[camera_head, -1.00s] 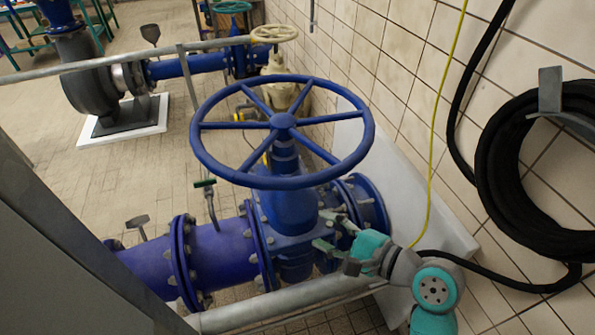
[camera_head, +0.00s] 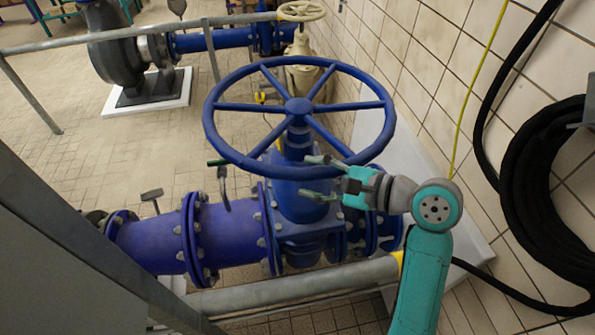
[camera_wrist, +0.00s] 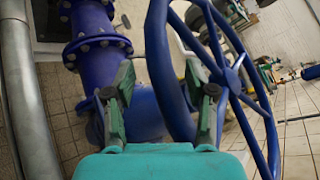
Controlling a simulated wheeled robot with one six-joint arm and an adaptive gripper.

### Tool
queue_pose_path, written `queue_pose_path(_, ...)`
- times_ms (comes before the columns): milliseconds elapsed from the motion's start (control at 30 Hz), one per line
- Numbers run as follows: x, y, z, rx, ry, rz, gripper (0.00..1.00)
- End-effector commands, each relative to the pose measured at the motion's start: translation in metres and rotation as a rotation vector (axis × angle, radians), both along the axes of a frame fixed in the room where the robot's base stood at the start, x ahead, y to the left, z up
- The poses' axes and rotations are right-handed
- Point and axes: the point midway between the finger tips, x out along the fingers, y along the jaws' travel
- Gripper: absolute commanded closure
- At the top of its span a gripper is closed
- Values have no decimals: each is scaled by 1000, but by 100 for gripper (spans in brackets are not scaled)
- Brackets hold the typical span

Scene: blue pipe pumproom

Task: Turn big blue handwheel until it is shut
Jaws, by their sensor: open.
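The big blue handwheel (camera_head: 219,155) lies roughly level on top of a blue valve (camera_head: 308,238) in the head view, with spokes running to a central hub. My gripper (camera_head: 311,177) is at the near right part of the rim, with one finger at rim height and the other lower. In the wrist view the handwheel's rim (camera_wrist: 161,70) runs up the picture between the two fingers of my gripper (camera_wrist: 161,80). The fingers are apart. I cannot tell whether either finger touches the rim.
A grey rail (camera_head: 290,285) runs low in front of the valve. A blue pipe (camera_head: 150,243) leads left. The tiled wall (camera_head: 430,75) with a coiled black hose (camera_head: 530,190) is at the right. A beige handwheel (camera_head: 302,11) stands behind. Open floor lies at the left.

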Motion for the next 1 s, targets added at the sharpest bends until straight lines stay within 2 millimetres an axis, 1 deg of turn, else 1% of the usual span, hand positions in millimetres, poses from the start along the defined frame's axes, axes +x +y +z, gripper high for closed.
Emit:
queue_pose_path(33, 3, 9, -3, -1, 1, 3, 44)
queue_pose_path(100, 7, 17, -6, 0, 1, 3, 44)
queue_pose_path(300, 14, 32, -11, 0, 1, 0, 44)
queue_pose_path(667, 16, 35, -12, 0, 0, -1, 44)
queue_pose_path(700, 16, 35, -12, 0, 0, -1, 54)
queue_pose_path(767, 16, 35, -12, 0, 0, -1, 69)
queue_pose_path(800, 16, 35, -12, 0, 0, -1, 79)
queue_pose_path(867, 16, 35, -12, -1, 0, -1, 94)
queue_pose_path(900, 16, 35, -12, 0, 1, -1, 100)
queue_pose_path(1000, 16, 35, -13, -1, 3, 0, 100)
